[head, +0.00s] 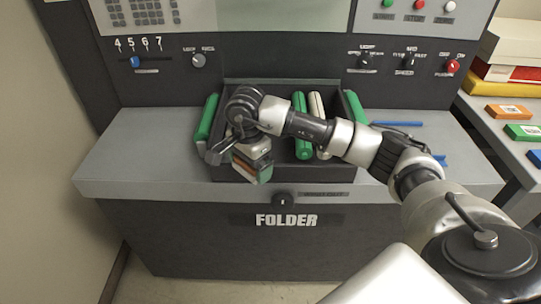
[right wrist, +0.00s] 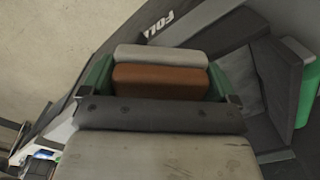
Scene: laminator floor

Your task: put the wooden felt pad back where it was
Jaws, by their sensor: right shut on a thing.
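The wooden felt pad, a brown block with a pale grey layer, is between the fingers of my right gripper (head: 251,170). In the right wrist view, the felt pad (right wrist: 160,80) sits between two green fingertips, its brown face toward the camera and the grey layer beyond. In the head view, the gripper is at the front left of the dark tray (head: 330,172) on the folder machine, and it partly hides the pad. I cannot tell whether the pad touches the tray. My left gripper is not in view.
A green bar (head: 302,125) and a cream bar (head: 318,112) lie in the tray. Green bars stand along its left (head: 207,118) and right (head: 355,118) sides. A blue rod (head: 398,124) lies on the grey ledge (head: 125,165). The ledge's left part is clear. Coloured blocks (head: 508,111) lie on the right table.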

